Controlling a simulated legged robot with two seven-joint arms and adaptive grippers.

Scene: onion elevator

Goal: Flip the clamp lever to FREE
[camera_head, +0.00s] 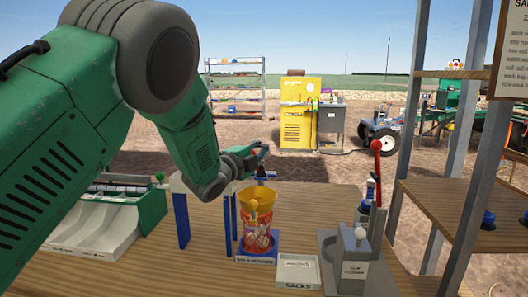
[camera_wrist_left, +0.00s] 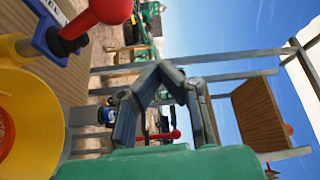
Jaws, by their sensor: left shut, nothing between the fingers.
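My left gripper (camera_head: 262,152) is shut and empty, above and just behind the yellow funnel rim (camera_head: 262,198) of the red sack holder in the head view. Its fingers meet in an arch in the left wrist view (camera_wrist_left: 161,69). A lever with a red ball knob (camera_wrist_left: 108,8) on a blue mount is close to the camera there, beside the yellow funnel (camera_wrist_left: 38,115), apart from the fingers. Its label is cut off, so I cannot read FREE or be sure it is the clamp lever. My right gripper is not in view.
A grey flip-clearer box (camera_head: 354,262) and a tall red-knobbed lever (camera_head: 376,165) stand to the right. A SACKS tray (camera_head: 298,273) lies in front. A grey-posted shelf (camera_head: 460,205) bounds the right side. A green-sided white chute (camera_head: 95,225) is left.

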